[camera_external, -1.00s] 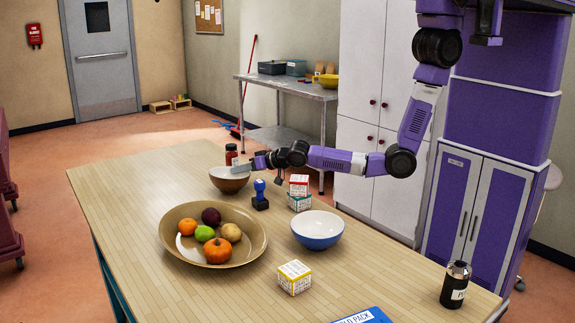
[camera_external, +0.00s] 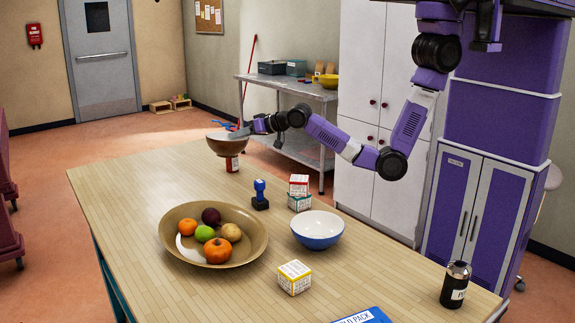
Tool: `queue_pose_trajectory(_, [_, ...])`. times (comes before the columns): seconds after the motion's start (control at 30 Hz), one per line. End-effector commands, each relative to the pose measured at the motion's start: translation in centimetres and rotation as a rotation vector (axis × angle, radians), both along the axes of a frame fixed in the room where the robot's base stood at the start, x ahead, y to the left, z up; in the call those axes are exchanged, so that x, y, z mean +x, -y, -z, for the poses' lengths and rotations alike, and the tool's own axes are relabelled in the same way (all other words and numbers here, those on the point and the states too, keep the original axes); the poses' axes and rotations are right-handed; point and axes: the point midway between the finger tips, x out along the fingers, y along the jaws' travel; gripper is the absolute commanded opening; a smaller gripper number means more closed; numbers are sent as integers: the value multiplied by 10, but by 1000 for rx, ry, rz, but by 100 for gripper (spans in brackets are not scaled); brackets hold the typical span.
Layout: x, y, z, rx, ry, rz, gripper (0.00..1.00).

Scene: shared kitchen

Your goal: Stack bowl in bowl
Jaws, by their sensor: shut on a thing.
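A brown bowl (camera_external: 223,147) is held up above the far part of the table, level with no visible tilt that I can be sure of. My gripper (camera_external: 238,132) is shut on its right rim. A white bowl with a blue outside (camera_external: 318,232) stands upright and empty on the table, nearer the camera and to the right of my gripper.
A wide tan bowl of fruit (camera_external: 178,248) stands at left. A blue stamp (camera_external: 260,194), two stacked boxes (camera_external: 299,192) and a yellow box (camera_external: 294,278) stand near the blue bowl. A black bottle (camera_external: 455,285) and blue pack (camera_external: 362,316) are at front right.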

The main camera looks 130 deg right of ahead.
Motion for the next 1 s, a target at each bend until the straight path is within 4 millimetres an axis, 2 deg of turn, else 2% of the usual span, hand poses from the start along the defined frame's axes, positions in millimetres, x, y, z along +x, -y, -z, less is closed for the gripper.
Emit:
queue_pose_trajectory(0.03, [1, 0, -15, -5, 9, 1, 0])
queue_pose_trajectory(0.1, [1, 1, -29, -4, 7, 1, 0])
queue_pose_trajectory(0.33, [0, 0, -60, -1, 5, 0, 0])
queue_pose_trajectory(0.57, [0, 0, -67, -1, 0, 0, 0])
queue_pose_trajectory(0.7, [1, -7, -53, -4, -19, -13, 0])
queue_pose_trajectory(0.77, [6, -18, -42, -5, -25, -36, 0])
queue_pose_trajectory(0.87, [17, -50, -25, -10, -37, -99, 0])
queue_pose_trajectory(1.0, [32, -111, -3, -16, -49, -213, 0])
